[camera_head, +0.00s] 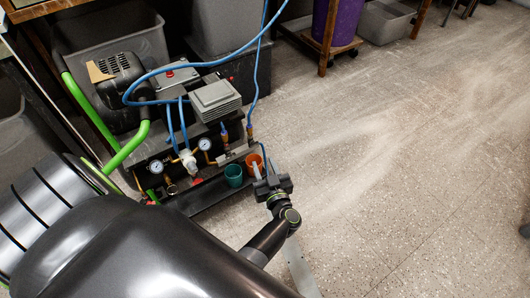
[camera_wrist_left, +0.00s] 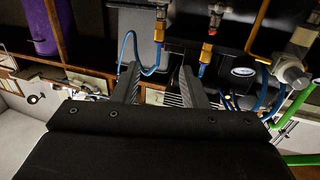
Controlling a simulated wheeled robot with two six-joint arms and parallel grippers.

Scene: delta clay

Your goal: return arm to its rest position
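My left gripper (camera_head: 261,168) is at the lower middle of the head view, just beside the right end of the compressor. An orange cup (camera_head: 254,160) stands just behind its fingers, and a teal cup (camera_head: 234,176) is to its left. In the left wrist view the two fingers of my left gripper (camera_wrist_left: 157,72) stand apart with nothing visible held between them. My left arm's dark links run down from the gripper to the bottom of the head view. My right gripper is in neither view.
An air compressor (camera_head: 213,101) with gauges, blue hoses and a green handle (camera_head: 127,150) fills the left middle. Grey bins (camera_head: 107,32) stand behind it. A purple bin (camera_head: 337,20) stands on a wooden stand at the back.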

